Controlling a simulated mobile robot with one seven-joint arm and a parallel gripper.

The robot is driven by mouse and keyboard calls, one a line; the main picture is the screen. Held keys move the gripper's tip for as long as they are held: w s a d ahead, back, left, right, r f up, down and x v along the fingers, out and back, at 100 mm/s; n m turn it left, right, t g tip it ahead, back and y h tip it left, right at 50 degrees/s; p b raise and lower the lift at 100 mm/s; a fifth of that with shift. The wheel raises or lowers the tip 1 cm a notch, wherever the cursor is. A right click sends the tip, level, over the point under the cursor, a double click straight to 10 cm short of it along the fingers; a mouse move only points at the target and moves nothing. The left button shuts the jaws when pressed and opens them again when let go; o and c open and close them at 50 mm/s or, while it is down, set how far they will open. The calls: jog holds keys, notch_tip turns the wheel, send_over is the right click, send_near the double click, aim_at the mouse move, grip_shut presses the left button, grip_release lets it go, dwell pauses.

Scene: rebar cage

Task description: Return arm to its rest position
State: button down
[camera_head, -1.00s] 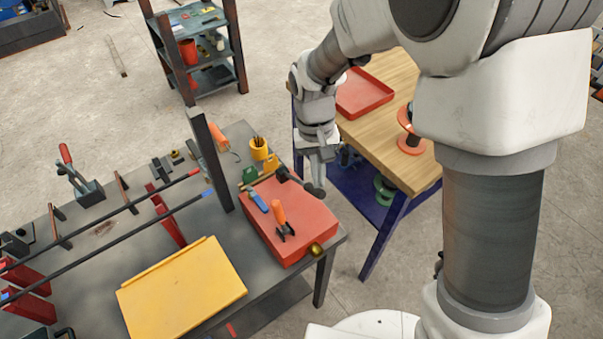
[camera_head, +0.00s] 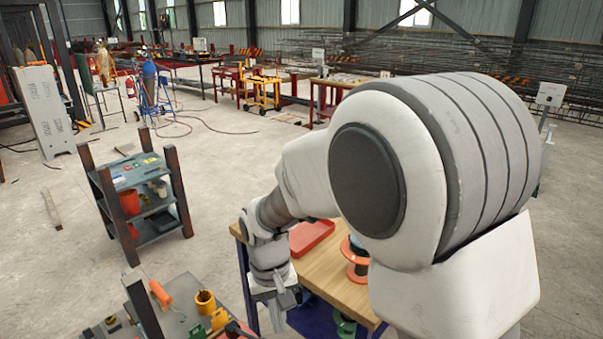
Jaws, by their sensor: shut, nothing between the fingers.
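My arm rises on the right and reaches left, bent down at the wrist. My gripper (camera_head: 280,305) points down near the left edge of the wooden-topped bench (camera_head: 338,279). It is shut with nothing held. It hangs to the right of the grey worktable (camera_head: 175,322), where a yellow cup (camera_head: 205,302) and an orange-handled tool (camera_head: 160,294) lie. I see no contact between the gripper and either surface. The fingertips are small and close to the bottom of the view.
A red tray (camera_head: 311,236) and an orange spool (camera_head: 355,270) sit on the wooden bench beside my arm. A dark post (camera_head: 143,307) stands up from the worktable. A shelf rack (camera_head: 150,213) stands behind it. Open concrete floor (camera_head: 215,175) lies beyond.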

jog(key=s+d+r+m+t+y, duration=0.1)
jog(key=s+d+r+m+t, duration=0.2)
jog(key=d+r, duration=0.95)
jog(key=s+d+r+t, duration=0.3)
jog(key=s+d+r, duration=0.2)
jog(key=s, duration=0.5)
jog(key=shift+d+m, duration=0.3)
jog(key=shift+d, duration=0.7)
